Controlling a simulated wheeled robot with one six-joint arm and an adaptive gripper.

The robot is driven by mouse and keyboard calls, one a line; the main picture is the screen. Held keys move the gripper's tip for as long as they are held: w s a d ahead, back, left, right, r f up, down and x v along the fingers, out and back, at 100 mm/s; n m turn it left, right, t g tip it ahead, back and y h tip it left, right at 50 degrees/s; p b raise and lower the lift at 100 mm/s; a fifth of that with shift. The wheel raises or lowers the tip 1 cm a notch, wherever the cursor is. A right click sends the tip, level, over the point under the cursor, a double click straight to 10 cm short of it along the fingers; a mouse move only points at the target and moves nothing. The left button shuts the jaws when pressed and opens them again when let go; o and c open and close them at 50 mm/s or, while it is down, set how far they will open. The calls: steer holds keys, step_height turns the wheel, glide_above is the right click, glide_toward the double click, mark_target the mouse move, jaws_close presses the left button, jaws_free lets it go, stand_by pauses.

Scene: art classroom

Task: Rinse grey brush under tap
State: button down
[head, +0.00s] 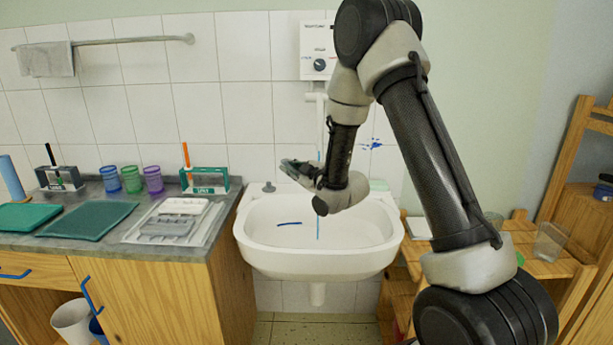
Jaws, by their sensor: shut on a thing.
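My gripper (300,170) is over the white basin (262,262), close beside the thin blue stream of water. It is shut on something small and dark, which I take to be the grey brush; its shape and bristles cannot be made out. The tap's white unit with a dark knob (320,65) is on the tiled wall, and its spout (316,97) shows below, partly behind my arm. The blue stream (318,228) runs down into the basin. I cannot tell whether it touches the brush.
A blue streak (289,223) marks the basin. The left counter holds green trays (88,220), coloured cups (131,179), brush holders (204,181) and a grey-white tray (175,226). A wooden shelf (535,262) with glass jars stands at right. A towel (47,60) hangs at upper left.

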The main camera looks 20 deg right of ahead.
steer(key=shift+s+a, duration=0.25)
steer(key=shift+a, duration=0.45)
steer(key=shift+s+a, duration=0.3)
steer(key=shift+a, duration=0.4)
steer(key=shift+s+a, duration=0.25)
steer(key=shift+a, duration=0.45)
steer(key=shift+a, duration=0.1)
steer(key=s+a+r, duration=0.2)
steer(key=a+r, duration=0.2)
steer(key=a, duration=0.1)
steer(key=shift+a, duration=0.2)
